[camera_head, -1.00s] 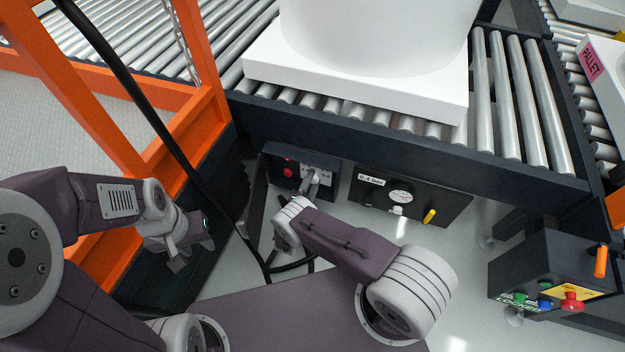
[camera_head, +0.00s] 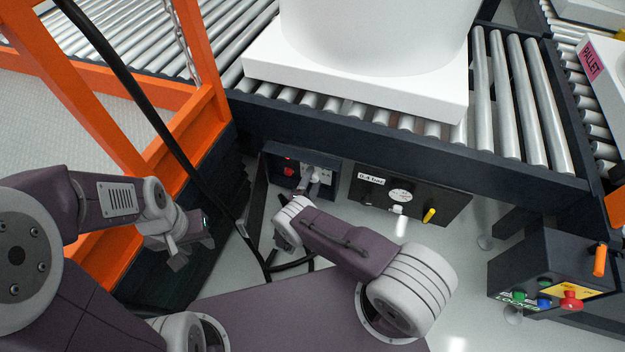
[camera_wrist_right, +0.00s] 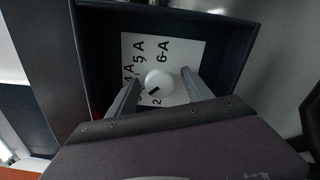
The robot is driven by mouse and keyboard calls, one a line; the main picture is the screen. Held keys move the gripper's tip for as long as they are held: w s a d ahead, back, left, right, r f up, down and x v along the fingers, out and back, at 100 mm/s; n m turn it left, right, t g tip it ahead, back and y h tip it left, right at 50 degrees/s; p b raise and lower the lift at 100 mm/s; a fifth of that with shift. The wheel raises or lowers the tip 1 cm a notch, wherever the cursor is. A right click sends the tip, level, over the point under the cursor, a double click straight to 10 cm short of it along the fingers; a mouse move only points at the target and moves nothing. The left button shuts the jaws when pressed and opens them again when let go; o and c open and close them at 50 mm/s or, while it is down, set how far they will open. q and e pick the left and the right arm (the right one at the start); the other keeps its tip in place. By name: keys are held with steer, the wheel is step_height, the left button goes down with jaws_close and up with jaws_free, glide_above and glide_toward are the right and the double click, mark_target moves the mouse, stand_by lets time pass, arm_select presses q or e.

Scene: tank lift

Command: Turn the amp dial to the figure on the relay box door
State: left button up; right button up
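The relay box (camera_head: 325,160) hangs open under the conveyor, and its inside shows in the right wrist view (camera_wrist_right: 232,62). A white round amp dial (camera_wrist_right: 159,80) sits on a white scale plate (camera_wrist_right: 185,50) with figures including 5 A and 6 A. The dial's dark mark points to the lower left. My right gripper (camera_wrist_right: 160,88) has its fingers on either side of the dial, with gaps showing; it also shows in the head view (camera_head: 314,180). The door's figure is not readable. My left gripper (camera_head: 180,250) hangs away from the box; its finger gap is unclear.
A dark box (camera_head: 410,193) with a gauge, a "0.4 bar" label and a yellow lever is right of the relay box. A control box (camera_head: 550,275) with coloured buttons stands further right. A black hose (camera_head: 180,165) crosses at left, beside an orange frame (camera_head: 205,125).

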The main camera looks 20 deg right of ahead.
steer(key=shift+s+a+r+p, duration=0.1)
steer(key=shift+s+a+p, duration=0.1)
steer(key=shift+s+p, duration=0.1)
steer(key=p+v, duration=0.2)
steer(key=v, duration=0.6)
steer(key=shift+s+p, duration=0.15)
steer(key=shift+p, duration=0.15)
steer(key=shift+a, duration=0.1)
